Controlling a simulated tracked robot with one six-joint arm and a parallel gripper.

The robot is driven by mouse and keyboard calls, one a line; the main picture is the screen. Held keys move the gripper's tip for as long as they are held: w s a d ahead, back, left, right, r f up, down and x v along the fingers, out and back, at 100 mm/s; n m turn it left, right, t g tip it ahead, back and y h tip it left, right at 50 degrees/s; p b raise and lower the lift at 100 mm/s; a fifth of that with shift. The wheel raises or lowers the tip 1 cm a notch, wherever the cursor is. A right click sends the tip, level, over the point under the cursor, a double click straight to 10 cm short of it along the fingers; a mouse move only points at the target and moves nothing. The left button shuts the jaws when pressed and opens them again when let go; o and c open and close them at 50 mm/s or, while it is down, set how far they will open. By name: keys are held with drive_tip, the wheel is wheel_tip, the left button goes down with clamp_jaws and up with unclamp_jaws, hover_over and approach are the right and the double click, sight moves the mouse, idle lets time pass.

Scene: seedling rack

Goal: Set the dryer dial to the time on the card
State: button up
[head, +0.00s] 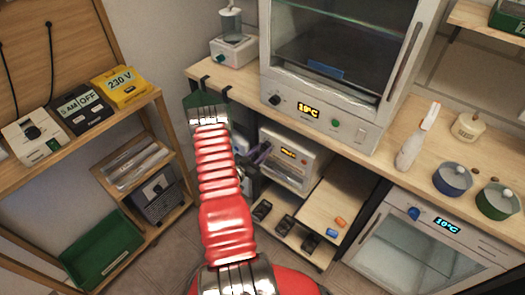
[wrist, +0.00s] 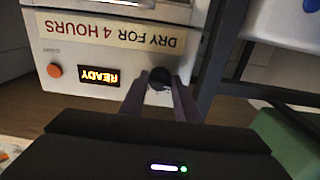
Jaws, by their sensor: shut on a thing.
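The small white dryer (head: 291,165) stands on a shelf below the counter in the head view. The wrist view shows its front panel (wrist: 60,90) upside down. A cream card strip (wrist: 110,34) on it reads "DRY FOR 4 HOURS" in red. Below the card in that view, an orange display (wrist: 98,76) reads "READY", beside an orange button (wrist: 55,71). My gripper (wrist: 159,84) is shut on the black dial (wrist: 158,74), with one finger on each side. The dial's pointer and scale cannot be made out. In the head view my gripper (head: 260,154) is at the dryer's left end.
The counter (head: 235,88) overhangs the dryer, with a large oven (head: 335,40) on it. Another glass-door oven (head: 425,240) stands at right.

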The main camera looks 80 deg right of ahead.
drive_tip(key=shift+a, duration=0.1)
drive_tip(key=c, duration=0.4)
drive_tip(key=shift+o, duration=0.3)
drive_tip(key=shift+w+m, duration=0.1)
drive_tip(key=shift+m, duration=1.3)
drive_tip(key=m, duration=1.3)
drive_tip(key=shift+d, duration=0.2)
